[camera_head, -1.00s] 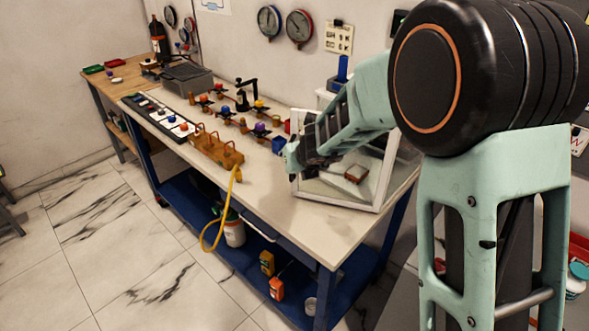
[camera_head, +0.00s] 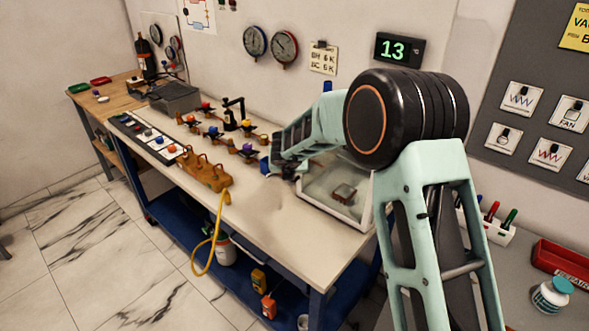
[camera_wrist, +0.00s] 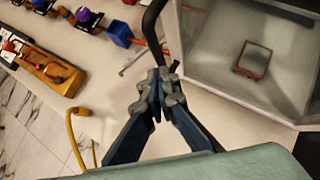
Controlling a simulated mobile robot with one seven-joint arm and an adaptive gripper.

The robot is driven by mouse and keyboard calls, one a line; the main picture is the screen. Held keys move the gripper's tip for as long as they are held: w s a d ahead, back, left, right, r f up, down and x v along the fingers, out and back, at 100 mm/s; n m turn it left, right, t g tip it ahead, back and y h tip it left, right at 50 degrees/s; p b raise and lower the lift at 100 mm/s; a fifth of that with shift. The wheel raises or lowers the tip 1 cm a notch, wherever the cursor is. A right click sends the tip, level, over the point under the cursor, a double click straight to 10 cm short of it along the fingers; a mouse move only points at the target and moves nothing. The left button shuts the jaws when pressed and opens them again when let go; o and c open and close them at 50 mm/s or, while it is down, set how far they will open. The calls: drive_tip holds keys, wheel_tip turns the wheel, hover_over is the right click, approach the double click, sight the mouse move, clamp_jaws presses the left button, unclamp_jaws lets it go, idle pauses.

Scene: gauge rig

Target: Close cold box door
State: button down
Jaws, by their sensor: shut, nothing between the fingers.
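The cold box (camera_head: 365,213) is a white-framed box with clear panes at the right end of the bench. A small reddish-brown square thing (camera_head: 345,193) shows through its pane, and it also shows in the wrist view (camera_wrist: 252,60). I cannot tell which pane is the door or how far it stands open. My gripper (camera_head: 272,168) is shut and empty, at the left side of the cold box. In the wrist view, my gripper (camera_wrist: 160,85) is beside the box's left edge (camera_wrist: 172,35), and contact is unclear. My arm hides the back of the box.
A black curved tube (camera_wrist: 150,25) is right by the fingertips. The bench front (camera_head: 285,215) is clear.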

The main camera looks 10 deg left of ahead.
drive_tip(key=shift+w+d+r, duration=0.15)
drive_tip(key=shift+w, duration=0.35)
drive_tip(key=shift+w+r, duration=0.1)
drive_tip(key=shift+r, duration=0.05)
